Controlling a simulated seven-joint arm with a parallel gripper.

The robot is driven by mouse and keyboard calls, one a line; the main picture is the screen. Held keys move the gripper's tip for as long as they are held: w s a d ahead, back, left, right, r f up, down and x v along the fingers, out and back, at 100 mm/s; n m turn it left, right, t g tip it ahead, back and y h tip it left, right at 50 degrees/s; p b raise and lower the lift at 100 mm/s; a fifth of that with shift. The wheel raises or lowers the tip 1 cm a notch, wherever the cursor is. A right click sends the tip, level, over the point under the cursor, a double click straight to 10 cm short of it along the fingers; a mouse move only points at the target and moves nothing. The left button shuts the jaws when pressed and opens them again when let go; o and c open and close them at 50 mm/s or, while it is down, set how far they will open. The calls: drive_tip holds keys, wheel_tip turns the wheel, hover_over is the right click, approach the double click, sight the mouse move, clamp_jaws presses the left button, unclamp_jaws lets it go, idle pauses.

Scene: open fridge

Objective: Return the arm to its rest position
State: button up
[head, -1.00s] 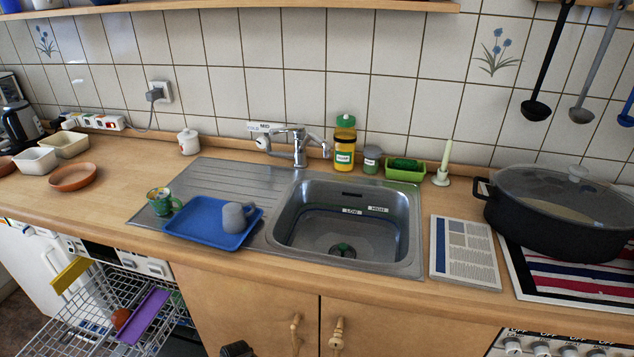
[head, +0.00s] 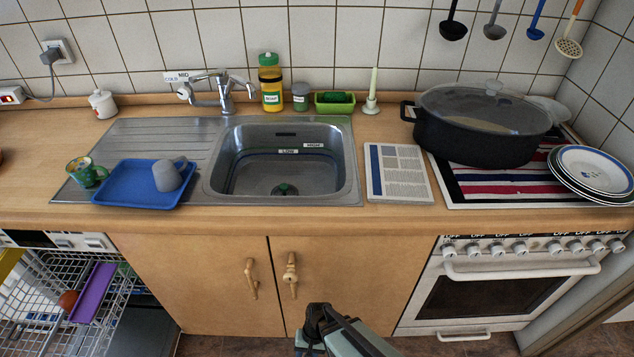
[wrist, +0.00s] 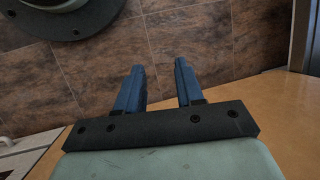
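My gripper (wrist: 157,88) shows in the wrist view with its two blue fingers apart and nothing between them. Brown floor tiles (wrist: 210,45) and a wooden cabinet front lie beyond the fingers. In the head view my arm (head: 335,330) shows at the bottom middle, low in front of the cabinet doors (head: 190,285). The fingers cannot be made out in the head view. My arm is clear of the counter top and the things on it.
A sink (head: 283,165) is set in the counter, with a blue tray (head: 130,190) holding a grey mug (head: 167,177) at its left. A green mug (head: 84,172) stands beside the tray. The dishwasher rack (head: 45,300) is out at lower left. An oven (head: 500,290) stands at right.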

drive_tip(key=s+d+g+h, duration=0.1)
drive_tip(key=s+d, duration=0.4)
drive_tip(key=d, duration=0.5)
drive_tip(key=s+d+g+h, duration=0.1)
drive_tip(key=s+d, duration=0.3)
drive_tip(key=d, duration=0.7)
drive_tip(key=shift+s+r+g, duration=0.35)
drive_tip(key=shift+r+g, duration=0.1)
drive_tip(key=shift+g, duration=0.15)
drive_tip(key=shift+o, duration=0.4)
drive_tip(key=shift+a, duration=0.1)
